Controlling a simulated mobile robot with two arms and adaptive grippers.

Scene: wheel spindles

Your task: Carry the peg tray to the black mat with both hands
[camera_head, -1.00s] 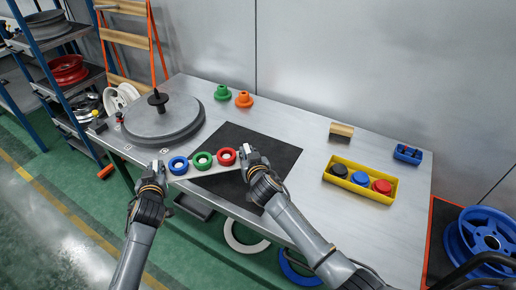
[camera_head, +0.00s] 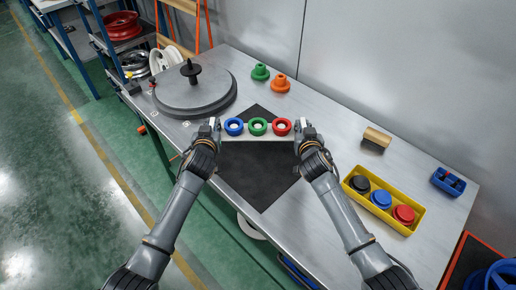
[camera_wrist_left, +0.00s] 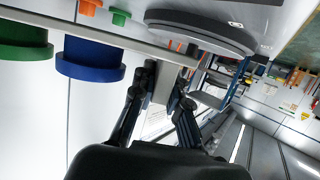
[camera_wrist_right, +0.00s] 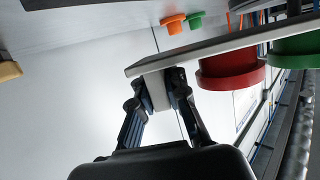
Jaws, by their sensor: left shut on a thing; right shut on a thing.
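The peg tray (camera_head: 258,138) is a pale flat bar carrying a blue ring (camera_head: 233,127), a green ring (camera_head: 257,127) and a red ring (camera_head: 281,127) in a row. My left gripper (camera_head: 214,130) is shut on its left end, and the left wrist view shows the fingers (camera_wrist_left: 160,85) on a grip block under the tray. My right gripper (camera_head: 302,132) is shut on its right end, also seen in the right wrist view (camera_wrist_right: 160,88). The black mat (camera_head: 262,178) lies on the table below the tray, partly hidden by it.
A grey turntable (camera_head: 194,92) with a black spindle stands at the left. Green (camera_head: 261,72) and orange (camera_head: 281,83) stepped parts sit behind the tray. A yellow bin (camera_head: 414,226), a wooden-topped block (camera_head: 376,138) and a blue tray (camera_head: 448,182) are at the right.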

